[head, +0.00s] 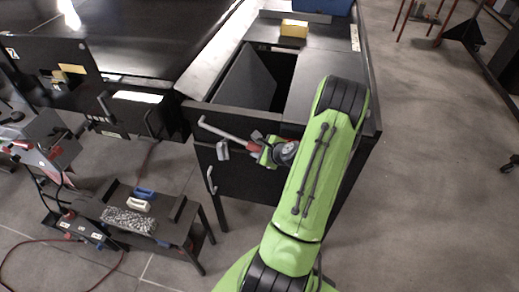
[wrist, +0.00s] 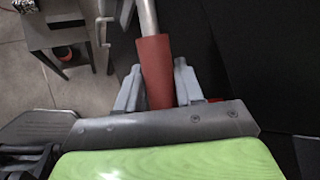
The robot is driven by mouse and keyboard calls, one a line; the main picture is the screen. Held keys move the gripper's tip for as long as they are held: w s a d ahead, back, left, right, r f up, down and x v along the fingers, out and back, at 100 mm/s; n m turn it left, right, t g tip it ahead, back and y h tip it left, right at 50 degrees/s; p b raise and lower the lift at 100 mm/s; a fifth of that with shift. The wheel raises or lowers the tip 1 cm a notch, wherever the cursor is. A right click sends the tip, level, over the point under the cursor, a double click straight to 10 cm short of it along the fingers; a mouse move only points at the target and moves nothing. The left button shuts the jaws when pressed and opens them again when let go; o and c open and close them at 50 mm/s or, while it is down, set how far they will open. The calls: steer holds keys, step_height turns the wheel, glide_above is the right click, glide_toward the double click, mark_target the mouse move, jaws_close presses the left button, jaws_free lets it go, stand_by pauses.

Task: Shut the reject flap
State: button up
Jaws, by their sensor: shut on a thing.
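The reject flap appears to be the dark panel (head: 246,80) tilted up in the top of the black cabinet, with a dark gap open beside it. A silver lever (head: 222,131) with a red grip sticks out along the cabinet's front. My gripper (head: 259,150) is at the red end of this lever, in front of the cabinet. In the wrist view the red grip (wrist: 154,68) lies between the two grey fingers of my gripper (wrist: 155,85), which is shut on it. Whether the lever joins the flap is hidden.
The black cabinet (head: 238,178) has a pull handle (head: 210,180) on its front, below the lever. A yellow block (head: 294,28) and a blue bin (head: 318,4) are at the back of its top. A low bench (head: 178,232) stands at the left.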

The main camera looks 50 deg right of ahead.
jaws_close()
steer(key=r+p, duration=0.1)
steer(key=r+g+p, duration=0.1)
steer(key=r+p, duration=0.1)
steer(key=p, duration=0.1)
steer(key=shift+s+d+n+h, duration=0.15)
steer(key=shift+s+n+h, duration=0.15)
